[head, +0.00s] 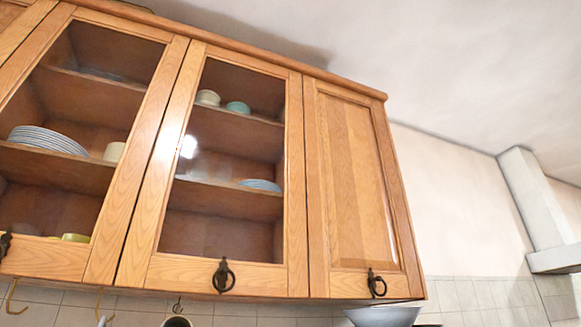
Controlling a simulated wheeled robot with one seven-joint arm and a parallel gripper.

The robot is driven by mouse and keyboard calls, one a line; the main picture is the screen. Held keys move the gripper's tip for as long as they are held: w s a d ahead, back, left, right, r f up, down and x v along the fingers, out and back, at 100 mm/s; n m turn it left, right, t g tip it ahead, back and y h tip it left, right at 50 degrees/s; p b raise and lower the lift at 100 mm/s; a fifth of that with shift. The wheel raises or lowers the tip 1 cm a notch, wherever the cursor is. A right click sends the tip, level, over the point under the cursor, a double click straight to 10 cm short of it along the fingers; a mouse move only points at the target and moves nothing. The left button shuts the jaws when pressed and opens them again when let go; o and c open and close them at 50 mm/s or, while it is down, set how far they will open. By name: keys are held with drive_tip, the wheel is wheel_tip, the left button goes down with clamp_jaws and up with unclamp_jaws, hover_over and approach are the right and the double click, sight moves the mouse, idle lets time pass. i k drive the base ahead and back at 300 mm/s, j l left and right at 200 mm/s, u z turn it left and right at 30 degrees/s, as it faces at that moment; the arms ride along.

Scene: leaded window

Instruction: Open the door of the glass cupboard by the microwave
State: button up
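A wooden wall cupboard fills the left and middle of the head view. Its middle glass door (153,200) is closed, with a dark ring handle (223,275) at the bottom of its frame. Behind the glass are shelves with small bowls (208,97) and plates (260,185). Another glass door (45,255), also closed, is to its left, with its handle (4,245) partly cut off by the picture edge. No microwave shows. My gripper is not in view.
A solid wooden door (350,180) with a ring handle (377,283) is closed at the right. A pale bowl-shaped thing (383,316) and hooks (14,300) are below the cupboard. A range hood (540,215) is at far right. The space before the doors looks clear.

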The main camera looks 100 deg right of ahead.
sight(140, 266)
drive_tip(key=z, duration=2.15)
drive_tip(key=k+j+z, duration=0.15)
drive_tip(key=k+z, duration=0.7)
drive_tip(key=i+u, duration=0.35)
drive_tip(key=i, duration=0.8)
